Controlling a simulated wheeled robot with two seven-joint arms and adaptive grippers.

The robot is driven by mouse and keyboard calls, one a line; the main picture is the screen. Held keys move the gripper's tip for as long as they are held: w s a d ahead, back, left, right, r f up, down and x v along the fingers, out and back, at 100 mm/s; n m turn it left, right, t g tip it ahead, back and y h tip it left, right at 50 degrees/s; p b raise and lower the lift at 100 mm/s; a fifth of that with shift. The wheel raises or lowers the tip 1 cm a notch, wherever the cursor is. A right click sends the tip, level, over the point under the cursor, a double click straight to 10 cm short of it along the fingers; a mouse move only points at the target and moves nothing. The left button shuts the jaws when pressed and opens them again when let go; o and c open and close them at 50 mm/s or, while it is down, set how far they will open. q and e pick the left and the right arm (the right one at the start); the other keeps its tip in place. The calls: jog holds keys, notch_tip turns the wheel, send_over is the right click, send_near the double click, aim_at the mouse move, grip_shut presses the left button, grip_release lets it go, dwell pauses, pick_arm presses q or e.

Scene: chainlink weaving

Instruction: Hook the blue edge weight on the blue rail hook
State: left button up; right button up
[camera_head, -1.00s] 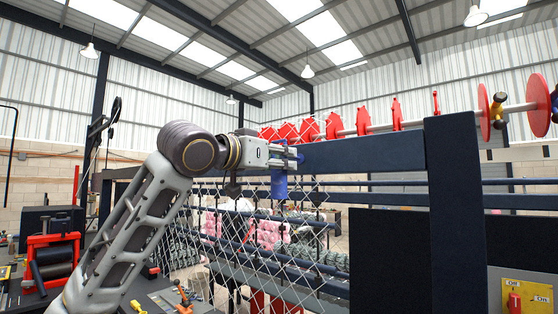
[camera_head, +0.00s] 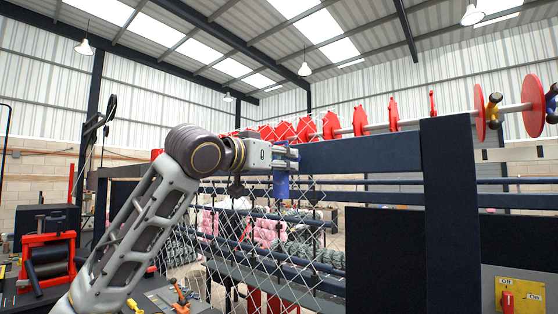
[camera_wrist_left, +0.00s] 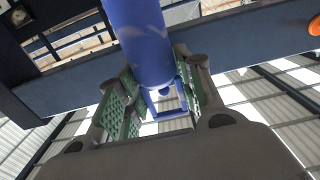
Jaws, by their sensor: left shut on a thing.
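The blue edge weight (camera_head: 281,186) is a blue cylinder hanging upright below my left gripper (camera_head: 286,158), in front of the dark rail's left end. In the left wrist view the cylinder (camera_wrist_left: 140,38) fills the top middle. A blue squared loop (camera_wrist_left: 166,104) shows at its near end, between the green-padded fingers of my left gripper (camera_wrist_left: 160,108). The fingers are shut on the weight. I cannot make out the blue rail hook apart from the weight and gripper. My right gripper is not in view.
The dark blue rail (camera_head: 360,152) runs across to a thick post (camera_head: 447,215). Chain-link mesh (camera_head: 260,235) hangs below and behind the gripper. Red discs on a bar (camera_head: 332,125) stand above the rail. A yellow switch box (camera_head: 520,293) is at lower right.

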pick_arm(q)
jog(key=shift+x, duration=1.9)
jog(key=shift+f+b, duration=0.4)
jog(key=shift+f, duration=0.5)
dwell(0.6)
dwell(0.4)
jog(key=o, duration=1.3)
jog(key=shift+w+d, duration=0.1)
jog(key=shift+o, duration=0.2)
jog(key=v, duration=1.2)
